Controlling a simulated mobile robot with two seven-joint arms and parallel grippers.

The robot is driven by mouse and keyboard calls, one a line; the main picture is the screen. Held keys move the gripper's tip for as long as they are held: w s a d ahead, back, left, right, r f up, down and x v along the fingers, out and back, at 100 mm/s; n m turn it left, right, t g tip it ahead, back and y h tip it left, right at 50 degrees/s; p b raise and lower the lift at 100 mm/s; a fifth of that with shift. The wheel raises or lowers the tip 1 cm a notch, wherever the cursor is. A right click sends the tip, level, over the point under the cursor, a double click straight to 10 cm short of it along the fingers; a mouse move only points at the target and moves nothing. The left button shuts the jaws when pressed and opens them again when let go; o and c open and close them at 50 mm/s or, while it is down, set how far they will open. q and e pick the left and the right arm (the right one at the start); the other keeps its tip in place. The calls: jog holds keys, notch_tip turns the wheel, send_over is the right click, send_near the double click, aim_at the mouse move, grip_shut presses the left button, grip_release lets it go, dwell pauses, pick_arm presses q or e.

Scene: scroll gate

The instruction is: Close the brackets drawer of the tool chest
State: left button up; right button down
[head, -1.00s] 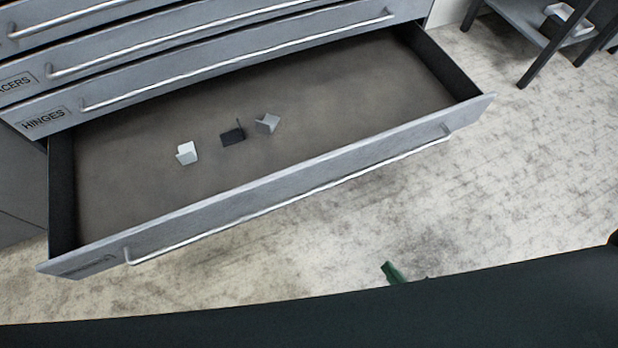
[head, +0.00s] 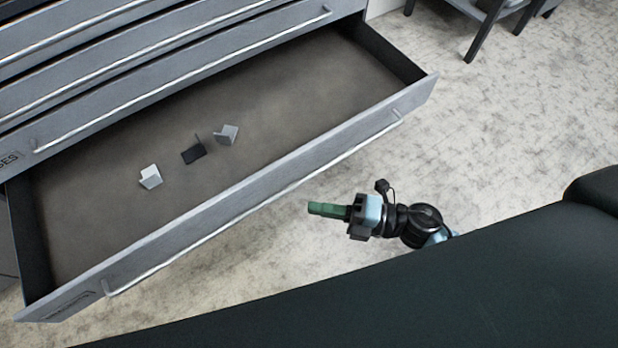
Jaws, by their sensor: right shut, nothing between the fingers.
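The brackets drawer (head: 230,212) is the lowest drawer in view of the grey tool chest (head: 180,62). It is pulled far out, and its small front label is too blurred to read. A long silver bar handle (head: 255,208) runs along its front. Inside lie a white bracket (head: 150,177), a dark bracket (head: 193,154) and a grey bracket (head: 227,135). My right gripper (head: 312,208), with green fingers, is shut and empty. It is in front of the drawer, apart from the handle, right of the handle's middle. My left gripper is not in view.
A dark stand (head: 490,22) is on the floor at the top right. The pale floor (head: 500,130) right of the drawer is clear. My dark body fills the bottom.

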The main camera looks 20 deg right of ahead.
send_near(251, 182)
jog(key=s+a, duration=0.1)
jog(key=a, duration=0.3)
jog(key=shift+w+a+b, duration=0.25)
jog(key=shift+w+b, duration=0.05)
jog(key=shift+w, duration=0.3)
jog(key=shift+w+a+b, duration=0.3)
jog(key=shift+w, duration=0.35)
jog(key=shift+w+a, duration=0.15)
jog(key=shift+w, duration=0.4)
jog(key=shift+w+r, duration=0.1)
